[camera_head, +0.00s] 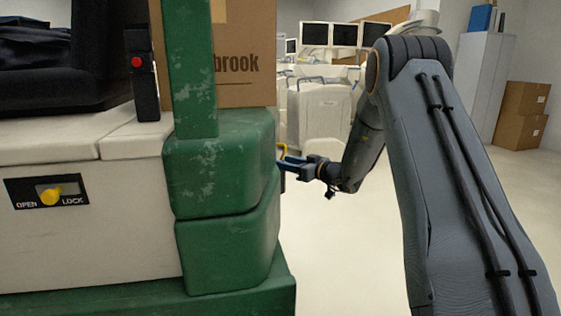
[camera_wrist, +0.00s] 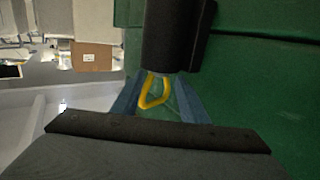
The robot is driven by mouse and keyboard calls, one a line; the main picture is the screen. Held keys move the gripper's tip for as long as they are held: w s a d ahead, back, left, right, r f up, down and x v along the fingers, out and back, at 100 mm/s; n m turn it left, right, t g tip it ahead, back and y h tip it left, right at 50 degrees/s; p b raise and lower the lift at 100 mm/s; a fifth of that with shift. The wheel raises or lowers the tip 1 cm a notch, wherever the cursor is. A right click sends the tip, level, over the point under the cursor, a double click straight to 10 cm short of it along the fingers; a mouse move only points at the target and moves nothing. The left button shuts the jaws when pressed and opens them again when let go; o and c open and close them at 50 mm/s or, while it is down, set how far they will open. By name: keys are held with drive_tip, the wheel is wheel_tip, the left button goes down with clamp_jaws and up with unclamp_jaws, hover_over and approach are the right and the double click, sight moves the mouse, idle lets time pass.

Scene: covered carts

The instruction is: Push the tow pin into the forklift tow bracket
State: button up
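The forklift is a green and cream body (camera_head: 225,165) filling the left of the head view; its green side also shows in the wrist view (camera_wrist: 260,80). In the wrist view a dark cylindrical part (camera_wrist: 175,35), apparently the tow bracket, stands against the green side. A yellow loop, apparently the tow pin's handle (camera_wrist: 153,92), sticks out from under it toward my gripper. My gripper (camera_wrist: 155,82) has blue fingers, one on each side of the loop, and they look apart. In the head view my gripper (camera_head: 284,164) is beside the green corner. The pin's shaft is hidden.
A yellow knob (camera_head: 50,194) sits on an OPEN/LOCK panel at left. A cardboard box (camera_head: 246,50) rests on the forklift. White equipment with monitors (camera_head: 320,110) stands behind, and brown boxes (camera_head: 520,115) stand far right. The pale floor between is clear.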

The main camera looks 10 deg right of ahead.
drive_tip(key=v, duration=0.4)
drive_tip(key=shift+s+d, duration=0.25)
drive_tip(key=shift+d, duration=0.1)
drive_tip(key=shift+r+p, duration=0.15)
drive_tip(key=shift+p, duration=0.15)
